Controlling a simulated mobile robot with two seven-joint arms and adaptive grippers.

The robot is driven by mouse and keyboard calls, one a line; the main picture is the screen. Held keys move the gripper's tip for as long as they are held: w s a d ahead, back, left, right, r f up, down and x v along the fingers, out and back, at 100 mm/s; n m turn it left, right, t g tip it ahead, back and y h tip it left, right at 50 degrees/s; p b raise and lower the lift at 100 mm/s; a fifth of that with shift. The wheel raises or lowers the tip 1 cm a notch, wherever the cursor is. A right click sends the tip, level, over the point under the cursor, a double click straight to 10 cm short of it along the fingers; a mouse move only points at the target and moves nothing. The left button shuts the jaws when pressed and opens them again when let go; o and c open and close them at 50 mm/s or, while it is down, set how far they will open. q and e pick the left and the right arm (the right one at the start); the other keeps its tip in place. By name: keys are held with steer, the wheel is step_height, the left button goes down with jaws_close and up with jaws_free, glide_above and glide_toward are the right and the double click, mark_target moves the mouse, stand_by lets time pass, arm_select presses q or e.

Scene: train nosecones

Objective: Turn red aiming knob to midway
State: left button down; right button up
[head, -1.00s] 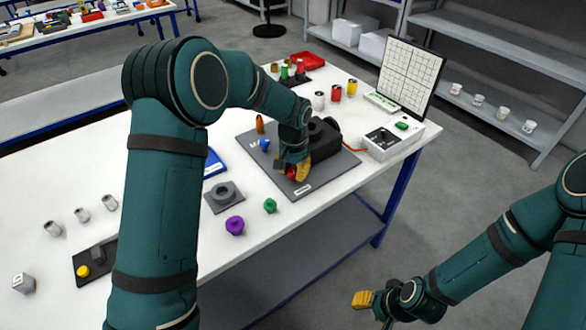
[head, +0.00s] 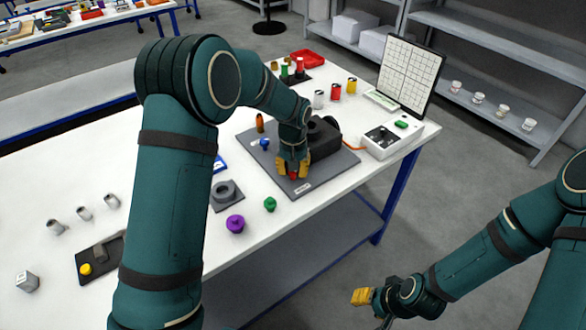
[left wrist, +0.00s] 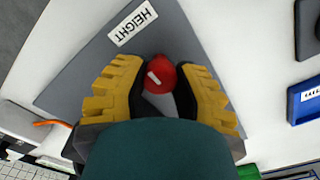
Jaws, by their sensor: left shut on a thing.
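The red aiming knob (left wrist: 160,75) sits on the dark grey plate (left wrist: 80,75), by a label reading "HEIGHT", and has a white mark on its top. My left gripper (left wrist: 158,92) has its yellow fingers on both sides of the knob and is shut on it. In the head view the left gripper (head: 292,169) points down over the plate's front part, with a bit of the red knob (head: 293,176) showing between the fingers. A blue knob (head: 264,143) stands on the same plate. My right gripper (head: 362,298) hangs off the table; its opening is unclear.
A black block (head: 326,140) stands on the plate beside my left gripper. A white box (head: 385,141) and a gridded board (head: 408,77) are to the right. Purple (head: 235,223) and green (head: 270,204) knobs lie in front on the white table.

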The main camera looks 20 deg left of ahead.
arm_select(q)
steer(key=shift+s+f, duration=0.1)
steer(key=c, duration=0.9)
jaws_free()
steer(key=shift+r, duration=0.2)
steer(key=shift+r, duration=0.3)
step_height(320, 180, up, 11)
